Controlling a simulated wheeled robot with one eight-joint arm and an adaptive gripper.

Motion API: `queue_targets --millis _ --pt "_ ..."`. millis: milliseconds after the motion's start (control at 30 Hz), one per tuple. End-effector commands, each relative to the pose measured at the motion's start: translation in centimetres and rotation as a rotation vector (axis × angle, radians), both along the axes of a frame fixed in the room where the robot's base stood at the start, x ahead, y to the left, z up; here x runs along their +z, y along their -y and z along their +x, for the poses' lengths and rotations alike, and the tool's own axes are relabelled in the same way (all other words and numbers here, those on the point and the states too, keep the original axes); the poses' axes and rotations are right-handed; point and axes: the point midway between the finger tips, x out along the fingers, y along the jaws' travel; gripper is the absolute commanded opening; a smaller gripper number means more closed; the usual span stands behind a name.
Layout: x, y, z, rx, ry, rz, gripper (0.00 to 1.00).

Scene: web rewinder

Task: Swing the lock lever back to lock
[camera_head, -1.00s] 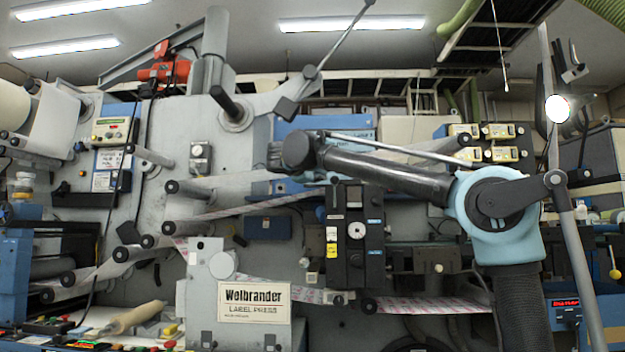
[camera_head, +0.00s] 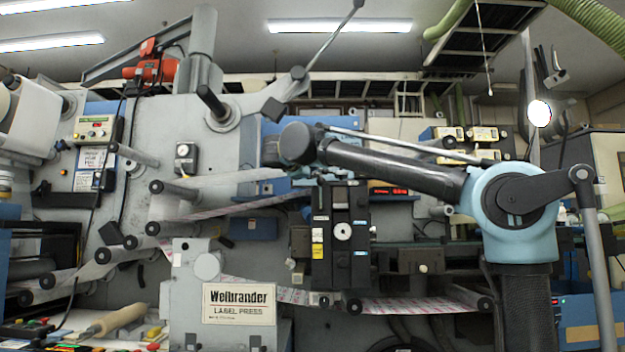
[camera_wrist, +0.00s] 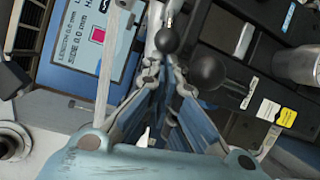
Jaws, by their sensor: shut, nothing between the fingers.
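My gripper (camera_wrist: 166,76) is shut and empty in the wrist view, its two fingers meeting in the lower middle. A black ball knob (camera_wrist: 167,40) on a pale stem is just beyond the fingertips. A larger black ball knob (camera_wrist: 210,72) on a short dark stem is just right of the fingertips; I cannot tell whether either touches them. Which knob belongs to the lock lever is not clear. In the head view my gripper is mostly hidden behind my arm's end, near the black unit (camera_head: 341,235) with yellow and white labels.
A display panel (camera_wrist: 85,35) is at the upper left of the wrist view, and a metal cylinder (camera_wrist: 297,65) at the right. The printed web (camera_head: 400,303) runs over rollers below the black unit. The label press sign (camera_head: 239,303) stands at the lower left of it.

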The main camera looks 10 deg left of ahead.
Motion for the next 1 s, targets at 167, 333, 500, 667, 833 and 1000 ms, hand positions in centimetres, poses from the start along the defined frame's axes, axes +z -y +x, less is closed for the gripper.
queue_targets --millis 167,333,500,667,833,1000 --pt "0.0 0.2 -0.3 0.000 0.000 0.000 0.00" --pt "0.0 0.2 -0.3 0.000 0.000 0.000 0.00" --pt "-0.1 -0.3 0.0 -0.001 0.000 0.000 0.00" --pt "-0.5 -1.8 0.7 -0.004 0.000 0.000 0.00" --pt "-0.8 -3.1 -0.1 -0.002 -0.001 0.000 0.00" --pt "-0.6 -3.1 -2.8 -0.004 -0.001 0.001 0.00"
